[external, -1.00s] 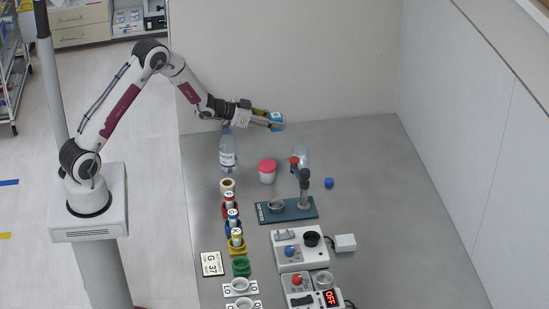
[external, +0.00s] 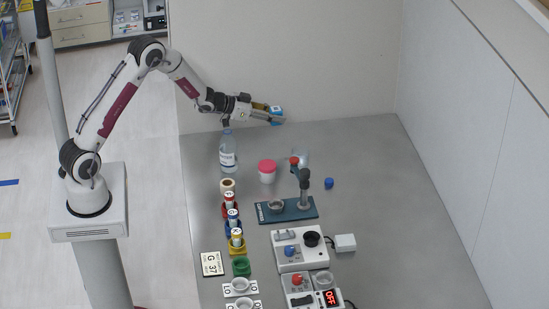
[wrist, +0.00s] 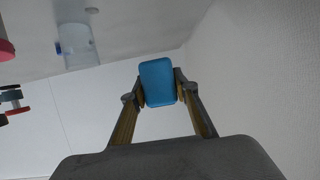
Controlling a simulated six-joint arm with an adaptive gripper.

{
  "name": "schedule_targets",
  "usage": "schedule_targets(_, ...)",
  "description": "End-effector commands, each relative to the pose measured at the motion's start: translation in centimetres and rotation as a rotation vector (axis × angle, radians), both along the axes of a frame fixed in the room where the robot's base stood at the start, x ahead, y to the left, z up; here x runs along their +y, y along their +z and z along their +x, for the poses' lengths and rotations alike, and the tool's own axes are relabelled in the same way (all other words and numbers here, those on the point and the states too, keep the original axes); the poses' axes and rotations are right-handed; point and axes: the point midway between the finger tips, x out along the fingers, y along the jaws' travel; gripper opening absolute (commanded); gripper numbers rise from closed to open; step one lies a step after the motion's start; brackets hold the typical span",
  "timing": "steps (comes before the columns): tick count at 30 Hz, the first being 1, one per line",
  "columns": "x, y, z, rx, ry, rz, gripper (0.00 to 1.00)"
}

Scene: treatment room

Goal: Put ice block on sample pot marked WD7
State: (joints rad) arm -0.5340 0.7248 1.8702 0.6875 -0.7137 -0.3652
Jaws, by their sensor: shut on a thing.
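My gripper (external: 275,116) is shut on a blue block, the ice block (external: 277,113), and holds it in the air near the back wall, above the far end of the table. In the wrist view the blue block (wrist: 158,82) sits between the two fingertips. A white pot with a pink-red lid (external: 267,166) stands upright on the table, below the gripper and slightly left. Part of a pink-red lid (wrist: 5,46) shows at the left edge of the wrist view. I cannot read a WD7 mark on any pot.
A blue stand (external: 303,206), coloured holders and devices are nearer the front.

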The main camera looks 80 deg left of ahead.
Motion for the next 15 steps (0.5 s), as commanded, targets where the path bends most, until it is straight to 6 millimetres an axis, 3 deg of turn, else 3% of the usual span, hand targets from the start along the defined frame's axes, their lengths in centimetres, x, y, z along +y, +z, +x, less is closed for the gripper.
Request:
schedule_targets(8, -2.7, 0.9, 1.2, -0.003, -0.042, 0.001, 0.07)
schedule_targets(15, -8.6, 3.2, 2.8, -0.003, -0.111, 0.001, 0.07)
